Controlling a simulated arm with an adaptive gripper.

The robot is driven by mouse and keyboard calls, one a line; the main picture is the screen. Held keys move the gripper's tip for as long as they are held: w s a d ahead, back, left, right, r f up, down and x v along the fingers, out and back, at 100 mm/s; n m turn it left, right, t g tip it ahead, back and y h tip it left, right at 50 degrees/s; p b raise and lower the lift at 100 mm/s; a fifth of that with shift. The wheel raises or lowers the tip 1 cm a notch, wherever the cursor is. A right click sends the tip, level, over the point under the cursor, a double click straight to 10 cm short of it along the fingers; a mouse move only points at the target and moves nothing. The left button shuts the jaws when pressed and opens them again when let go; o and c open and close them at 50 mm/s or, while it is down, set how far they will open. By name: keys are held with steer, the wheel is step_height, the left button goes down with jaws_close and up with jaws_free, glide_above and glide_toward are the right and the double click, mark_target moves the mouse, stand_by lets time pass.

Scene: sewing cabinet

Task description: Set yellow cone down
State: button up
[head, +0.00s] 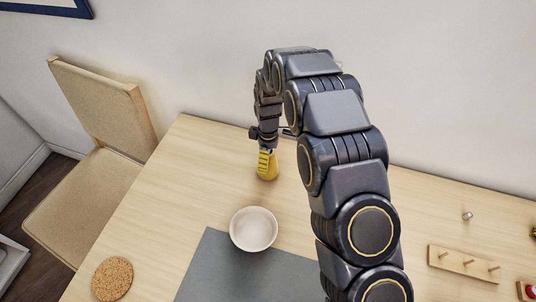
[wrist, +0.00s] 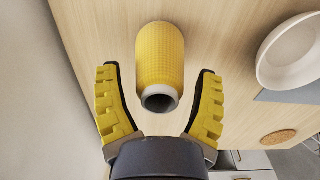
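The yellow cone (wrist: 160,55) is a ribbed yellow spool with a grey narrow end facing the camera in the wrist view. In the head view the yellow cone (head: 269,174) appears to stand upright on the table, partly hidden by my gripper (head: 266,158). In the wrist view my gripper (wrist: 158,72) is open, with its yellow ridged fingers spread on either side of the cone. A gap shows between each finger and the cone.
A white bowl (head: 253,229) stands in front of the cone, partly on a grey mat (head: 211,262). A cork coaster (head: 112,279) lies at the front left. A wooden peg rack (head: 464,263) lies at the right. Table around the cone is clear; a wall rises behind.

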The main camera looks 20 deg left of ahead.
step_height(320, 180, up, 12)
steer(key=shift+r, duration=0.15)
stand_by(0.4)
steer(key=s+d+r+m, duration=0.4)
steer(key=s+d+r, duration=0.1)
steer(key=d, duration=0.2)
steer(key=s+d+r+m, duration=0.4)
steer(key=d+r, duration=0.1)
steer(key=d, duration=0.2)
steer(key=s+d+r+m, duration=0.1)
steer(key=s+d+m, duration=0.4)
steer(key=s, duration=0.5)
steer(key=s+d+r+m+g, duration=0.1)
steer(key=s+d+m, duration=0.4)
steer(key=s, duration=0.4)
steer(key=shift+s+r+g, duration=0.25)
steer(key=shift+s+g, duration=0.05)
steer(key=shift+s, duration=0.1)
